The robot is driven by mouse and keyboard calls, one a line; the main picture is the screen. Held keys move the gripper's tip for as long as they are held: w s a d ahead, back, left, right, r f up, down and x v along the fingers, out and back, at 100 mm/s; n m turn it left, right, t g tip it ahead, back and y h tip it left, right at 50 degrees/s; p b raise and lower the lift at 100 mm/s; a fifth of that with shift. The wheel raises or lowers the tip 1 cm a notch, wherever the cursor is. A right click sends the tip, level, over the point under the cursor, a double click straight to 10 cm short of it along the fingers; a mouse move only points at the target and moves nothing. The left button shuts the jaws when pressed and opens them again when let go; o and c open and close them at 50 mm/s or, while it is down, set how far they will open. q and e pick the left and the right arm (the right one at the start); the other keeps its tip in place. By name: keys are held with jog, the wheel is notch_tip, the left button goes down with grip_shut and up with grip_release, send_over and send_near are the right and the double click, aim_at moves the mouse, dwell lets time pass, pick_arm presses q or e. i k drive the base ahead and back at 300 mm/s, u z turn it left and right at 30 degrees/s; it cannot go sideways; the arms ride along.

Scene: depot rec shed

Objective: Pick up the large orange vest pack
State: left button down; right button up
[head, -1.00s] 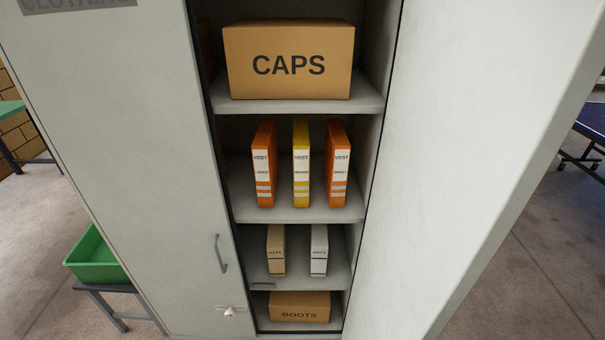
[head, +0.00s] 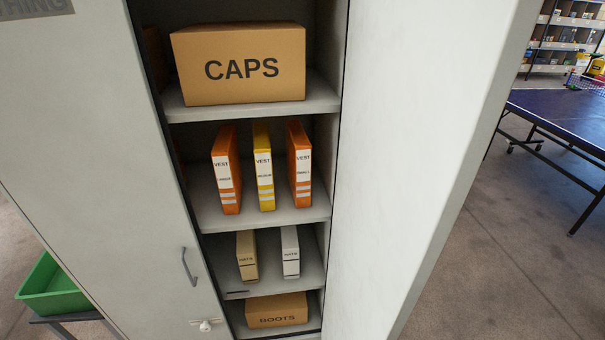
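Two orange vest packs stand upright on the second shelf of the open cabinet in the head view. The left orange vest pack (head: 226,190) has a small blurred size word that looks like LARGE. The right orange vest pack (head: 301,185) has one that looks like SMALL. A yellow vest pack (head: 263,188) stands between them, apparently marked MEDIUM. There are gaps between the packs. Neither of my grippers is in view.
A CAPS box (head: 240,70) sits on the shelf above. Two hat packs (head: 247,262) and a BOOTS box (head: 277,311) are below. The cabinet's open right door (head: 420,130) borders the opening. A green bin (head: 52,292) stands left; a blue table (head: 560,120) is right.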

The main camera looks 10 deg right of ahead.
aim_at(225, 154)
jog(key=z, duration=2.7)
jog(key=k, duration=0.7)
jog(key=u, duration=1.5)
jog(key=i, duration=0.45)
jog(key=z, duration=0.05)
